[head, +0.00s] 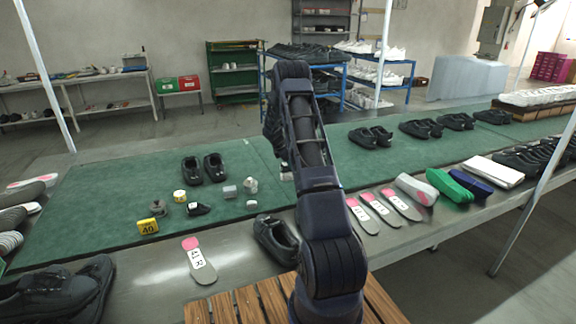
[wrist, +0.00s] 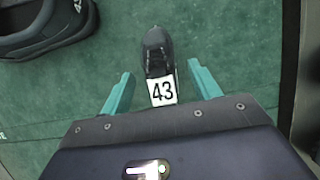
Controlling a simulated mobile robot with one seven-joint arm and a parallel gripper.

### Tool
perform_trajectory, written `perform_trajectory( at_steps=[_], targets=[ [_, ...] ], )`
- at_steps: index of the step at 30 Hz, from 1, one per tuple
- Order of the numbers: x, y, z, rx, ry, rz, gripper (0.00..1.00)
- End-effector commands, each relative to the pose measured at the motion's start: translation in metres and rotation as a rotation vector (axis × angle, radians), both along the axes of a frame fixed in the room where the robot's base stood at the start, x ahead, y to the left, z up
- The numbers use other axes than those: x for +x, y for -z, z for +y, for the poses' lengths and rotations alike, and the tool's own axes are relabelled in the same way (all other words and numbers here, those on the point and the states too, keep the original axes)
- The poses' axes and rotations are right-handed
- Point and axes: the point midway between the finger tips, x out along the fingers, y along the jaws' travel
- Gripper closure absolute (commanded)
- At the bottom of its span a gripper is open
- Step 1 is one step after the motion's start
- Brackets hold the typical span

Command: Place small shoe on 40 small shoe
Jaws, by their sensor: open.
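In the wrist view a small dark shoe (wrist: 155,50) with a white label reading 43 (wrist: 162,91) lies on the green mat. My gripper (wrist: 160,74) is open, with one teal finger on each side of it and gaps showing between. In the head view my arm hides the gripper. A small black shoe (head: 199,209) lies on the mat there; I cannot tell if it is the same one. A yellow block marked 40 (head: 148,226) stands near the mat's front left, with a small grey item (head: 160,208) just behind it.
A pair of black shoes (head: 203,168) stands behind the small items. Small grey and white pieces (head: 230,191) lie to the right. A 41 R insole (head: 198,262) and a black shoe (head: 276,240) lie at the front edge. In the wrist view a large black shoe (wrist: 40,25) is upper left.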

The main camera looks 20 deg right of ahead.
Motion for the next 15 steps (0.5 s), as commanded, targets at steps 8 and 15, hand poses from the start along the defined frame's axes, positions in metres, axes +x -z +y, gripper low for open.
perform_trajectory(
  at_steps=[8, 15],
  targets=[
    [0.001, -0.048, 0.020, 0.000, -0.001, -0.004, 0.38],
    [0.001, -0.085, 0.035, 0.000, 0.000, -0.003, 0.38]
  ],
)
